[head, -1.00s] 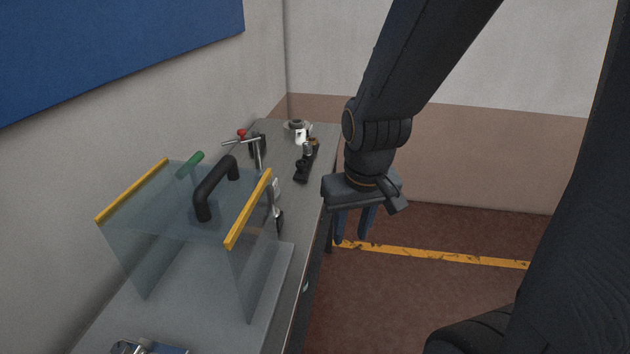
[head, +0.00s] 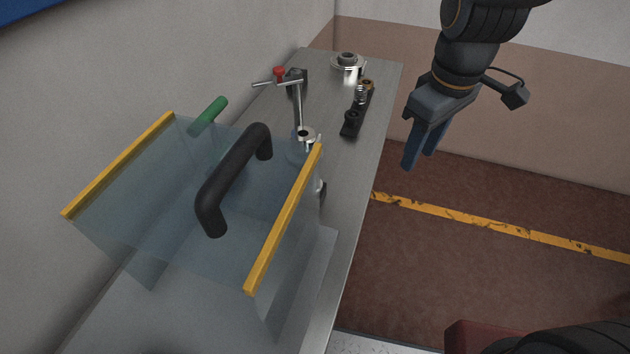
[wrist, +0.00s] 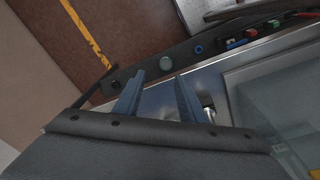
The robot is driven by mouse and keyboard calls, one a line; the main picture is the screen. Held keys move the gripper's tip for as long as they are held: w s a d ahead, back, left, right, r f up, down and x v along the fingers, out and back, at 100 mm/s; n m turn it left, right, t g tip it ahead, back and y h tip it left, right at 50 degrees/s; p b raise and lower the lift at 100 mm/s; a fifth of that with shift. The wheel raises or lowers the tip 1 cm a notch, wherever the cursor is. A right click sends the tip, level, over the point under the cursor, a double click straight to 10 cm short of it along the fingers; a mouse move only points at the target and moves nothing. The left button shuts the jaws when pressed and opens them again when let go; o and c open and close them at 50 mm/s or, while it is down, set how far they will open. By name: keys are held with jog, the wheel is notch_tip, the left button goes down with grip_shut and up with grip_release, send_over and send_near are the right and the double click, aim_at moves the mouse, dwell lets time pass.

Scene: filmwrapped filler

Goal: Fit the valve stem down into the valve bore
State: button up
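My gripper (head: 419,159) hangs over the floor to the right of the bench in the head view, fingers down. In the wrist view its fingers (wrist: 160,77) are apart with nothing between them. A black rack (head: 351,124) on the bench holds small parts, including a silver and bronze one (head: 363,89); I cannot tell whether this is the valve stem. A round flanged metal piece (head: 347,63) stands at the far end. A metal part with a dark hole in its top (head: 306,133) sits just behind the guard. I cannot tell which one has the valve bore.
A clear guard with yellow edges (head: 285,220) and a black handle (head: 238,178) covers the near part of the bench (head: 325,75). A lever stand with a red knob (head: 279,73) and a green handle (head: 208,115) are near the wall.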

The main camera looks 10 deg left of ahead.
jog(key=s+a+n+b, duration=0.1)
jog(key=a+n, duration=0.4)
jog(key=a, duration=0.1)
jog(key=s+a+n+b, duration=0.1)
jog(key=a+n+b, duration=0.1)
jog(key=a+n, duration=0.3)
jog(key=s+a+n+g+b, duration=0.1)
jog(key=a+n+b, duration=0.1)
jog(key=a+n, duration=0.3)
jog(key=shift+s+a+r+n, duration=0.1)
jog(key=shift+s+a+n, duration=0.05)
jog(key=shift+a, duration=0.65)
jog(key=shift+s+a+r+n, duration=0.1)
jog(key=shift+s+a+n, duration=0.05)
jog(key=shift+a, duration=0.6)
jog(key=shift+f, duration=0.3)
jog(key=shift+w+a+f+p, duration=0.1)
jog(key=shift+f+p, duration=0.3)
jog(key=shift+f, duration=1.35)
jog(key=shift+w+a+f+p, duration=0.1)
jog(key=shift+f+p, duration=0.3)
jog(key=shift+f, duration=1.35)
grip_shut()
